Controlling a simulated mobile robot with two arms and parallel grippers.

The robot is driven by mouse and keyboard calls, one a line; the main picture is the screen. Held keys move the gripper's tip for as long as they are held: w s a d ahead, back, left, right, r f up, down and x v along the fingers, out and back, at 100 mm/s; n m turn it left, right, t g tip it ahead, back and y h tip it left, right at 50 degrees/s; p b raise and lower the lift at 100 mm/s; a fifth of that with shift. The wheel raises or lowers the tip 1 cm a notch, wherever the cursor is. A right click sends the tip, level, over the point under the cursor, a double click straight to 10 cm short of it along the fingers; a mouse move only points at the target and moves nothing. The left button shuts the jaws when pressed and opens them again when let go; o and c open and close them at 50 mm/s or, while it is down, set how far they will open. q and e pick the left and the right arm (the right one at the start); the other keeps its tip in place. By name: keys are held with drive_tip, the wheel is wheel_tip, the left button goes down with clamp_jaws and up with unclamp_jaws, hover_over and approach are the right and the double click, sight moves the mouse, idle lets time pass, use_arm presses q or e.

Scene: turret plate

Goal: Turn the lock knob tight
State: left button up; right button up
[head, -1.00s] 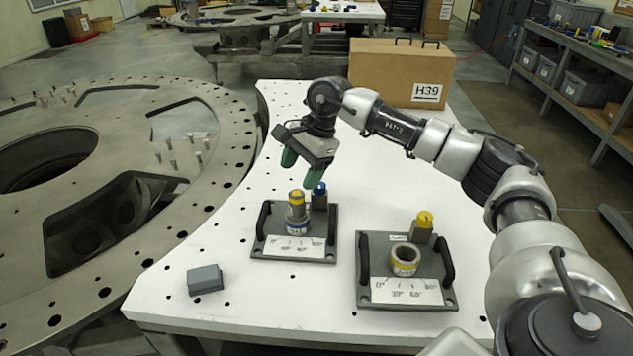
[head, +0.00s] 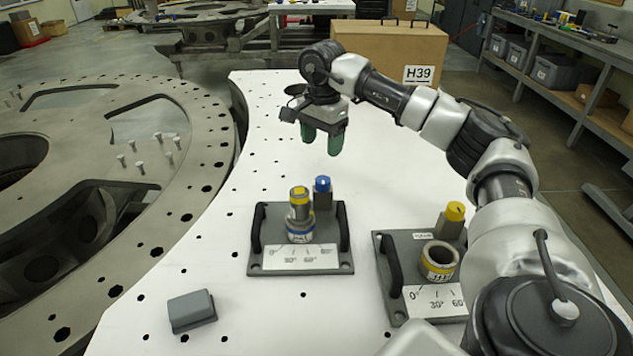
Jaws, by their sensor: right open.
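The left fixture plate (head: 263,262) holds a grey post with a yellow top (head: 299,196), standing in a blue-ringed socket over an angle scale. Behind it to the right is a knob with a blue cap (head: 322,184). The right fixture plate (head: 393,305) has an empty yellow-ringed socket (head: 438,262) and a knob with a yellow cap (head: 455,211). Which knob is the lock knob I cannot tell. My right gripper (head: 322,143) is open and empty, its green fingers pointing down, above the blue-capped knob in the picture and apart from it. My left gripper is not in view.
A grey block (head: 192,311) lies on the white table (head: 240,320) at front left. A box marked H39 (head: 385,50) stands at the back. A large metal ring (head: 75,270) borders the table's left side. Black handles flank the plates.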

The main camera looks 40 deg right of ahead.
sight(323, 179)
drive_tip(key=f, duration=0.3)
drive_tip(key=f+p, duration=0.1)
drive_tip(key=f, duration=0.2)
drive_tip(key=f+p, duration=0.1)
drive_tip(key=f, duration=0.3)
drive_tip(key=shift+s, duration=0.3)
drive_tip(key=shift+c, duration=0.3)
drive_tip(key=c, duration=0.9)
drive_tip(key=shift+o, duration=0.2)
